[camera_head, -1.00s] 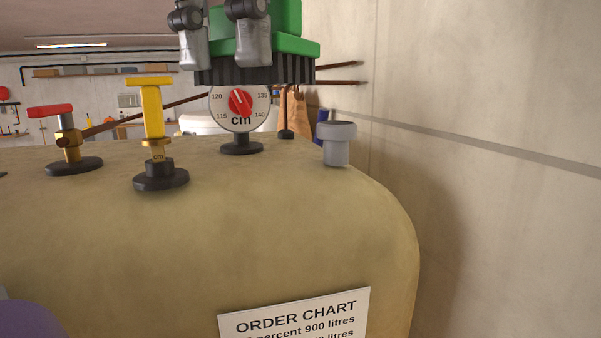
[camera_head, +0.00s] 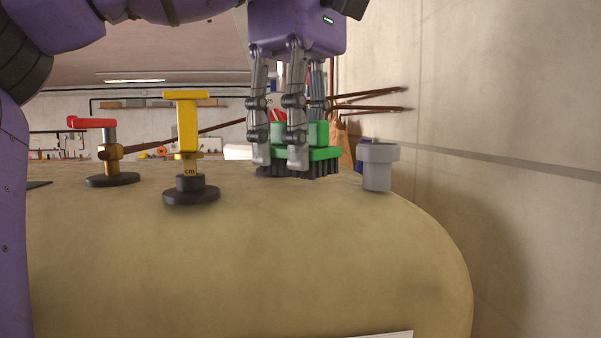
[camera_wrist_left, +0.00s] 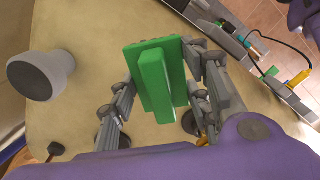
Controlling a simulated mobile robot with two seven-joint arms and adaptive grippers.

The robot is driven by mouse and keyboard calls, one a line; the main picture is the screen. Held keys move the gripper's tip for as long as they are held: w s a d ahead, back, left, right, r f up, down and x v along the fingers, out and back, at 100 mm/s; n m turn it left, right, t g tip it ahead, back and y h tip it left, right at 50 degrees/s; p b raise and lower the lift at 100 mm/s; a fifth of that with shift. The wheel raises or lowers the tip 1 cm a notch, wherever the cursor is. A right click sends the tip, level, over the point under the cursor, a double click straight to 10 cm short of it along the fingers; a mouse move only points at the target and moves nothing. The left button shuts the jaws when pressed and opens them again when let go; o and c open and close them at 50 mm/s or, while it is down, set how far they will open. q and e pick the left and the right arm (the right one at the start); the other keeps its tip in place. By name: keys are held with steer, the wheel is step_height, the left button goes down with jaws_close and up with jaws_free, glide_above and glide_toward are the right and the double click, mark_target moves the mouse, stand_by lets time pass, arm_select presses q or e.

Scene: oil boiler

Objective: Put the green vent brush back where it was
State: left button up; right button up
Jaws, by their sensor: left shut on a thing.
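The green vent brush (camera_head: 322,154), with dark bristles facing down, is held upright by my left gripper (camera_head: 279,160) at the top of the tan tank (camera_head: 300,240). Its bristles are at or just above the tank top; I cannot tell whether they touch. In the left wrist view, the fingers (camera_wrist_left: 160,95) stand on both sides of the green brush (camera_wrist_left: 155,80). The grey vent (camera_head: 377,168) stands just right of the brush, apart from it, and shows at the left in the wrist view (camera_wrist_left: 40,75). My right gripper is in neither view.
A yellow T-handle fitting (camera_head: 187,125) and a red-handled valve (camera_head: 110,150) stand on the tank left of the brush. The dial gauge is mostly hidden behind my gripper. A concrete wall (camera_head: 520,130) rises close on the right. The front tank top is clear.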

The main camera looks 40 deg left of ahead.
mark_target(299, 173)
arm_select(q)
steer(key=f, duration=0.3)
steer(key=shift+w+a+f, duration=0.4)
steer(key=shift+f, duration=0.1)
steer(key=shift+s+d, duration=0.1)
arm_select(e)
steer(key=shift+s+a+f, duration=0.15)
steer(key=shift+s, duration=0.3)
arm_select(q)
steer(key=o, duration=1)
steer(key=shift+f, duration=0.1)
steer(key=shift+o, duration=0.2)
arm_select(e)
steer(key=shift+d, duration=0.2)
